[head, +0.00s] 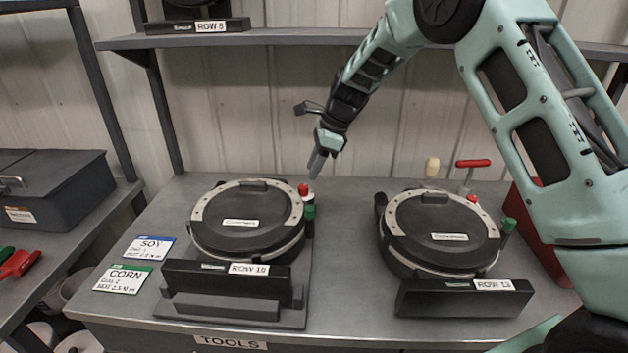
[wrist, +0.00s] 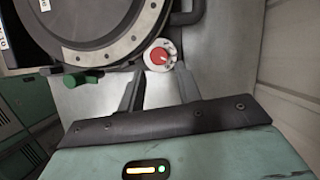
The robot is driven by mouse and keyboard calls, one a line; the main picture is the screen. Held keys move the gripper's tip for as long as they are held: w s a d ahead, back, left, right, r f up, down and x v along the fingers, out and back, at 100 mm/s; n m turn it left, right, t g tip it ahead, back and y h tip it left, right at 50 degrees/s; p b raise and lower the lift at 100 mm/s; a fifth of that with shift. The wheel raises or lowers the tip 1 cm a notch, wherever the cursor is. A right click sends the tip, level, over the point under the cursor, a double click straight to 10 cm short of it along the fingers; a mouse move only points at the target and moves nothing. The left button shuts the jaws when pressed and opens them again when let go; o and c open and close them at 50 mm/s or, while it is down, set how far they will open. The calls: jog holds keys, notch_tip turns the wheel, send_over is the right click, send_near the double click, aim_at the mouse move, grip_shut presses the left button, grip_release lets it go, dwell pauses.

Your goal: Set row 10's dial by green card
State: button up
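The row 10 seed meter (head: 247,203) is a round black unit on a dark stand labelled ROW 10 (head: 249,269). Its dial (head: 303,189) is a small red knob with a white ring at the meter's right edge. The wrist view shows the dial (wrist: 160,56) just beyond my fingertips, with a pale mark on its red face. The card with a green top edge (head: 123,279) reads CORN; its smaller print is hard to read. My gripper (head: 317,165) points down above and slightly right of the dial. Its fingers (wrist: 158,82) are apart, with nothing between them.
A blue-edged SOY card (head: 150,248) lies beside the CORN card. A green handle (head: 309,211) stands below the dial, close to my gripper. A shelf (head: 270,37) runs above.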

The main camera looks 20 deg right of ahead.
aim_at(304, 186)
jog(key=p+x, duration=0.1)
jog(key=x, duration=0.4)
jog(key=shift+a+f, duration=0.2)
jog(key=shift+f, duration=0.1)
jog(key=c, duration=0.7)
